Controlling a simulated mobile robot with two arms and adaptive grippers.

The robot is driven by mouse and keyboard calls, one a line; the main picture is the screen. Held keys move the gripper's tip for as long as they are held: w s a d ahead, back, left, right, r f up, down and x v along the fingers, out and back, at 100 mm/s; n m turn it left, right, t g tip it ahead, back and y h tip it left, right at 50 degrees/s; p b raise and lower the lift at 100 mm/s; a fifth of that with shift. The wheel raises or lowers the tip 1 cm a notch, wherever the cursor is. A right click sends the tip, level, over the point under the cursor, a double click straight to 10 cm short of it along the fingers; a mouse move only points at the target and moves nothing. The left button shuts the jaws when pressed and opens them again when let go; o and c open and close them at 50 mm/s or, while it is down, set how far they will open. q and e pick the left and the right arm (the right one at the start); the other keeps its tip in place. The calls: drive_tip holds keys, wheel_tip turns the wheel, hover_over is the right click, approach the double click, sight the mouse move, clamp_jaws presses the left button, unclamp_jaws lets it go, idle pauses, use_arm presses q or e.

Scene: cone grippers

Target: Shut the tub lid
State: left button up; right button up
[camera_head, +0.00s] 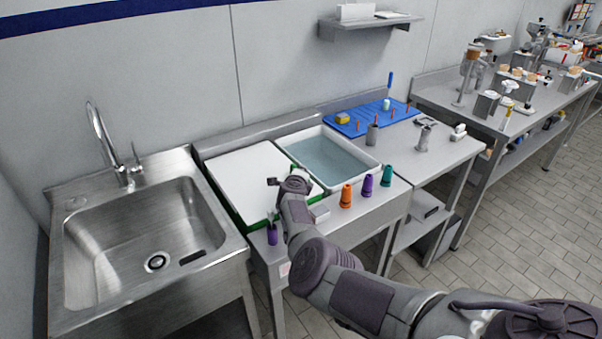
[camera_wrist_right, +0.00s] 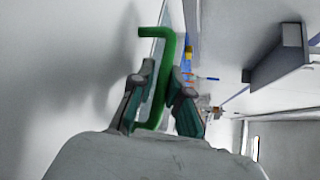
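A white open tub (camera_head: 283,141) of water stands on the steel counter. A broad white panel with a green edge (camera_head: 228,187), which looks like the lid, lies flat at its left and does not cover the water. My right gripper (camera_head: 280,182) is over the panel's right part, near the tub's left rim. In the right wrist view, the fingers of my right gripper (camera_wrist_right: 160,72) close on both sides of a green bent handle (camera_wrist_right: 167,45). Where the handle joins the panel is hidden. My left gripper is not in view.
A purple cone (camera_head: 272,234) stands at the counter's front left. Orange (camera_head: 346,196), purple (camera_head: 367,186) and teal (camera_head: 387,176) cones stand in front of the tub. A steel sink (camera_head: 150,240) is at the left, a blue mat (camera_head: 350,128) behind right.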

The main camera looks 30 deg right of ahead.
drive_tip(key=o, duration=0.3)
drive_tip(key=shift+f, duration=0.1)
